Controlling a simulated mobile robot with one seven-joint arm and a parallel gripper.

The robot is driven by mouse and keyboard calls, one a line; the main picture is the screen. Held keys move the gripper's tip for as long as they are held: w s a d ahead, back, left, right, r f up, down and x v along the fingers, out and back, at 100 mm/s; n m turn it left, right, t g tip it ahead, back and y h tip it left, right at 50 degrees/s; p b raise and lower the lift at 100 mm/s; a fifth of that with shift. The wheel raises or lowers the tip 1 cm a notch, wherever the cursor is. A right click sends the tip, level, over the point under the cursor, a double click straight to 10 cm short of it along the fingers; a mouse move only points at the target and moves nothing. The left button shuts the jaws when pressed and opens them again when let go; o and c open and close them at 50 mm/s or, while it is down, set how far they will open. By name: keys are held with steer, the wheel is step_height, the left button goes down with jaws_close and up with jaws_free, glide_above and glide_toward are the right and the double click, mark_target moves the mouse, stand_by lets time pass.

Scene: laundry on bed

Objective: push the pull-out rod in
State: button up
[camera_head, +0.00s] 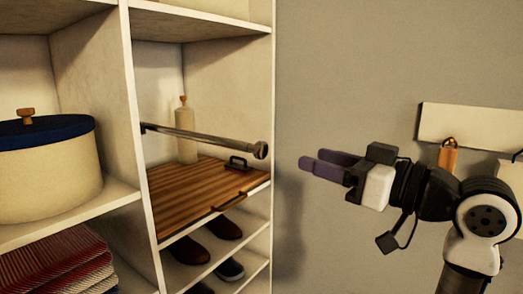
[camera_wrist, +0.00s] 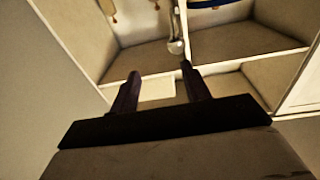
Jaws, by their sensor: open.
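The pull-out rod (camera_head: 205,138) is a thin metal bar with a round knob at its end. It extends along the shelf compartment from the left divider towards the front right, its knob near the front edge. In the wrist view the rod's knob (camera_wrist: 176,46) shows just beyond the fingertips, nearer the right finger. My gripper (camera_head: 305,164) is open, with dark purple fingers pointing left towards the knob. A gap shows between fingertips and knob in the head view. In the wrist view both fingers of my gripper (camera_wrist: 160,71) stand apart with nothing between them.
Below the rod is a wooden striped board (camera_head: 190,195) with a black handle piece (camera_head: 237,163) on it. A pale bottle (camera_head: 185,133) stands behind the rod. A round box with a blue lid (camera_head: 45,165) is left of the divider (camera_head: 140,130). Shoes (camera_head: 222,227) sit lower.

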mark_target(264, 149)
steer(key=shift+n+g, duration=0.5)
steer(key=shift+g, duration=0.2)
steer(key=w+a+p, duration=0.1)
steer(key=a, duration=0.2)
steer(key=w+a+p, duration=0.1)
steer(key=w+a, duration=0.1)
steer(key=a, duration=0.1)
steer(key=w+a+p, duration=0.1)
steer(key=a, duration=0.3)
steer(key=shift+w+r, duration=0.2)
steer(key=shift+r, duration=0.2)
jaws_close()
